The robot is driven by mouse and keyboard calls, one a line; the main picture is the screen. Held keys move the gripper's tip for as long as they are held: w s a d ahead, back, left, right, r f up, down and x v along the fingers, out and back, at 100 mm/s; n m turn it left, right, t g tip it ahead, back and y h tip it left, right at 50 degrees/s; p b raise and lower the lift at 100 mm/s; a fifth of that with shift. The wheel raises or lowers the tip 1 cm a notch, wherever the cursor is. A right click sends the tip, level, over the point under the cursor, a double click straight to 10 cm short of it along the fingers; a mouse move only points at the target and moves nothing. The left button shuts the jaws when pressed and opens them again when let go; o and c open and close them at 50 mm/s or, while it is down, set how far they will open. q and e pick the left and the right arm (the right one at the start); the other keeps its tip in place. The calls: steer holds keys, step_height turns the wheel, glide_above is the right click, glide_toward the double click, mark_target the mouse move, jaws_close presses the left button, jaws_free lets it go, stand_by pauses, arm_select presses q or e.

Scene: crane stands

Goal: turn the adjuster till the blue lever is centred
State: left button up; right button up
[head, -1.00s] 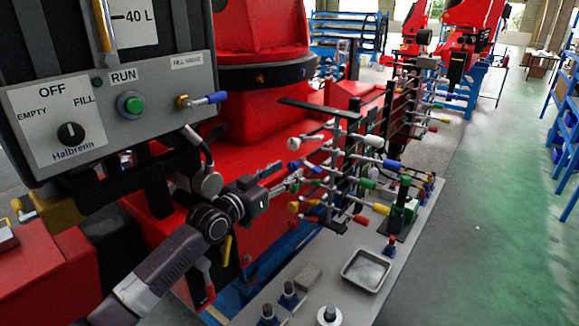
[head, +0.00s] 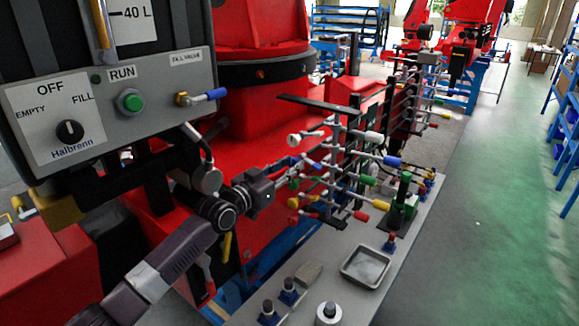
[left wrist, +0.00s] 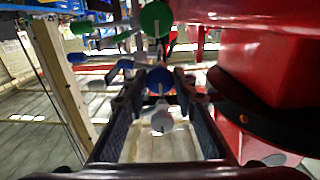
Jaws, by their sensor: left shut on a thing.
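The lever stand (head: 334,170) is a dark upright frame with coloured-tipped levers. The blue lever (head: 392,161) points right and slightly down, between a white-tipped lever (head: 373,137) above and a green-tipped one (head: 367,180) below. I cannot tell whether it is centred. My left gripper (head: 298,166) reaches the stand's left side. In the left wrist view its fingers are shut on a round blue adjuster knob (left wrist: 160,77) with a pale index line. A green knob (left wrist: 155,19) lies above and a whitish knob (left wrist: 163,120) below. My right gripper is not in view.
A control panel (head: 110,110) with a dial and green button stands at the left. A metal tray (head: 366,267) and small knobbed pieces (head: 290,291) lie on the grey bench. More lever stands are behind. A red machine (head: 262,35) rises close by.

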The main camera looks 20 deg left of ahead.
arm_select(q)
steer(key=shift+n, duration=0.3)
steer(key=n, duration=0.8)
steer(key=n+p, duration=0.1)
steer(key=n, duration=0.3)
steer(key=shift+n+p, duration=0.3)
steer(key=shift+p, duration=0.05)
steer(key=shift+n+p, duration=0.8)
steer(key=shift+n, duration=1.4)
steer(key=o, duration=1.2)
steer(key=shift+c, duration=0.2)
